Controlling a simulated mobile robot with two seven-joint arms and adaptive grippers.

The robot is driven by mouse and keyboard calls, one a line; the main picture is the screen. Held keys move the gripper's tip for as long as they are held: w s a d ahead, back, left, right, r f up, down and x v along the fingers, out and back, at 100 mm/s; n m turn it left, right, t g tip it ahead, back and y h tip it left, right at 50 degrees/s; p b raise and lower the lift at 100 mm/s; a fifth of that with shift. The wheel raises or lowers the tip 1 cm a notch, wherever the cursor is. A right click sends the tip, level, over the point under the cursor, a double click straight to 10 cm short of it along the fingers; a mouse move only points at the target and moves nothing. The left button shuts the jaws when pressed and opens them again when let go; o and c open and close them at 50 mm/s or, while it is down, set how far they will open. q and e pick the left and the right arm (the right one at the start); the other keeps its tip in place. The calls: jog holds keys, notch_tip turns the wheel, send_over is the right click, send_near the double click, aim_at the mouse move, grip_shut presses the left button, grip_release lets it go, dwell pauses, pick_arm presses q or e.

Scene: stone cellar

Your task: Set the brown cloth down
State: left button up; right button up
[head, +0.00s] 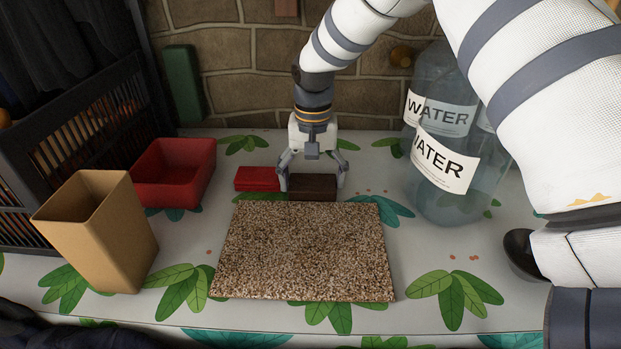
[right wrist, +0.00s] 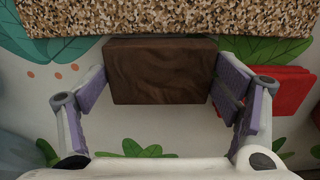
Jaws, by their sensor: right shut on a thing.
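The brown cloth (head: 313,187) is a dark brown folded block behind the far edge of the speckled mat. My right gripper (head: 312,180) points down over it, with one finger on each side. In the right wrist view the cloth (right wrist: 160,72) lies between the two finger pads of the gripper (right wrist: 160,90), and the gripper is shut on it. The cloth is at or just above the tabletop; I cannot tell whether it touches. My left gripper is not in view.
A red folded cloth (head: 257,178) lies just left of the gripper. The speckled mat (head: 305,250) is bare. A red bin (head: 175,172), a tan container (head: 97,230) and a dark crate (head: 75,140) stand left. Large water bottles (head: 447,150) stand right. A dark bowl (head: 520,252) is at far right.

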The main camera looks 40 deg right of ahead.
aim_at(313, 184)
jog(key=shift+r, duration=0.15)
jog(key=o, duration=0.9)
jog(key=shift+f, duration=0.2)
jog(key=shift+o, duration=0.2)
notch_tip(313, 184, up, 12)
jog(key=p, duration=0.1)
jog(key=shift+r, duration=0.2)
jog(key=shift+s+a+f, duration=0.1)
